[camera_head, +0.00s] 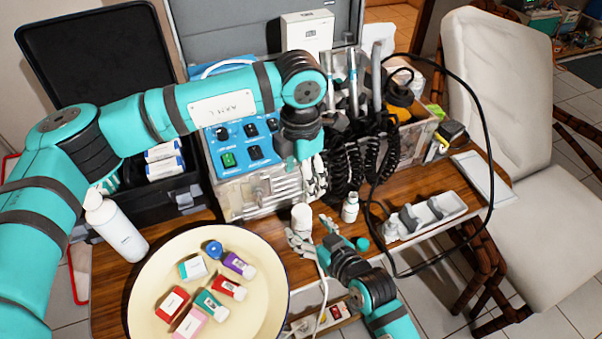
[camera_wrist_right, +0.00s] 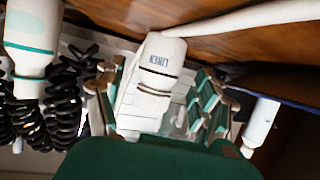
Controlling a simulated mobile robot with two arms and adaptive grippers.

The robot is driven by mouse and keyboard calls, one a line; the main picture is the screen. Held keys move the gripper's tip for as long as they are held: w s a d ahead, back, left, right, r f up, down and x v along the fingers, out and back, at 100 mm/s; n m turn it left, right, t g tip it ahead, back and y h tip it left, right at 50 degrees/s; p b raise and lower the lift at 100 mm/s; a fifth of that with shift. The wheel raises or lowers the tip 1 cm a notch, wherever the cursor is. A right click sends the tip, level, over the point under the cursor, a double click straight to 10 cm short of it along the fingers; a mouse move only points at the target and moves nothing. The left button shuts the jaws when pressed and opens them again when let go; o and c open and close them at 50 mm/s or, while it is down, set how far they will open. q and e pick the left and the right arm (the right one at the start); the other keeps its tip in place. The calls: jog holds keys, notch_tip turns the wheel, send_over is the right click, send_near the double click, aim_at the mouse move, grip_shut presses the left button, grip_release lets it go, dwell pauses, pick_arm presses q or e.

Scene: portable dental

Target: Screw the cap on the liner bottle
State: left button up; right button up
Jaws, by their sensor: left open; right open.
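The white liner bottle (camera_head: 301,217) stands on the wooden table in front of the equipment case. In the right wrist view, which looks inverted, the liner bottle (camera_wrist_right: 163,52) shows its LINER label between the fingers. My right gripper (camera_head: 304,242) is open around or just in front of it; contact is unclear.
Another white bottle (camera_head: 350,207) stands just to the right. A cream round tray (camera_head: 145,290) holds several small coloured containers. A pump bottle (camera_head: 118,232) is at left. Black coiled hoses (camera_head: 350,168) hang behind. A grey holder (camera_head: 440,212) and looping black cable (camera_head: 486,130) are at right.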

jog(key=v, duration=0.8)
jog(key=shift+s+d+r, duration=0.1)
jog(key=shift+s+d, duration=0.05)
jog(key=shift+s, duration=0.05)
